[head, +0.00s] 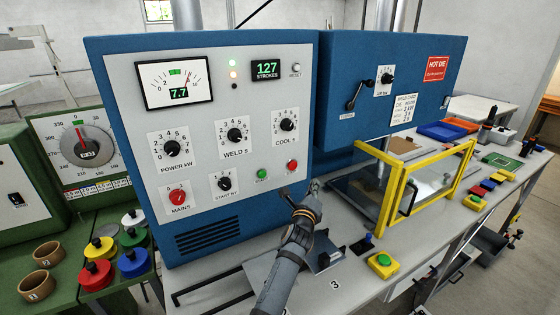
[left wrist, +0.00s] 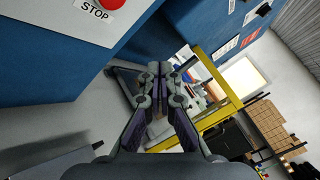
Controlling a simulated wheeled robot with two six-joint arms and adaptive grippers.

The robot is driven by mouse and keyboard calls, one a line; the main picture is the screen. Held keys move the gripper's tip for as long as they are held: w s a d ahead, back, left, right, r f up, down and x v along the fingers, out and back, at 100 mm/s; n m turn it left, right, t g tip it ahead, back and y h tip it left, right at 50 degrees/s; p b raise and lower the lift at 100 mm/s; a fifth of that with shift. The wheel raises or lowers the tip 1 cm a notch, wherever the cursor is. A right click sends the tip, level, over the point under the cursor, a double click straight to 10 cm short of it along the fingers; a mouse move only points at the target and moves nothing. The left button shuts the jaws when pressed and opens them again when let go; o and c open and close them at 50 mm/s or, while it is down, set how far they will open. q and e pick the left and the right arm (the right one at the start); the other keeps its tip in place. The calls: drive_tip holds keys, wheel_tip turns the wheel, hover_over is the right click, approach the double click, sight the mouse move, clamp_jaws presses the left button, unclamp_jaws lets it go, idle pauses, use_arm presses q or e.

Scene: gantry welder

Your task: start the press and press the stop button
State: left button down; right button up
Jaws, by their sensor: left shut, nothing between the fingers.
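The blue control cabinet (head: 105,75) has a light front panel with a red stop button (head: 292,165) at its lower right. A green start button (head: 261,173) sits to its left. The stop button also shows at the top left edge of the left wrist view (left wrist: 112,3), above its STOP label. My left gripper (head: 314,187) is just below and right of the stop button, apart from it. In the left wrist view its fingers (left wrist: 158,68) are together and empty, pointing past the cabinet's edge. The display (head: 266,70) reads 127 strokes. My right gripper is not in view.
A yellow guard frame (head: 395,190) with clear panels stands to the right of the gripper. Red mains (head: 178,197) and black start knobs (head: 224,184) are left of the buttons. A yellow box with a green button (head: 382,262) sits on the bench front.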

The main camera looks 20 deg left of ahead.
sight(293, 166)
use_arm(q)
drive_tip(key=w+a, duration=0.1)
drive_tip(key=a, duration=0.1)
drive_tip(key=w+a+b, duration=0.1)
drive_tip(key=w+a, duration=0.1)
drive_tip(key=a, duration=0.1)
drive_tip(key=w+a, duration=0.1)
drive_tip(key=a, duration=0.1)
drive_tip(key=shift+w+a+r+b, duration=0.15)
drive_tip(key=shift+w+r+b, duration=0.1)
drive_tip(key=shift+r+b, duration=0.15)
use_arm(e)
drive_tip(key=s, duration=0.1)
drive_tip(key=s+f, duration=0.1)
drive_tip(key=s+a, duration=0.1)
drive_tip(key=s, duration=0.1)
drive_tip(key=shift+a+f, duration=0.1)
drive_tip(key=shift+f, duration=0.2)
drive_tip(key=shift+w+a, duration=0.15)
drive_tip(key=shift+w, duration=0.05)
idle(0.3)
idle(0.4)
use_arm(q)
drive_tip(key=shift+w+a, duration=0.25)
drive_tip(key=shift+a, duration=0.05)
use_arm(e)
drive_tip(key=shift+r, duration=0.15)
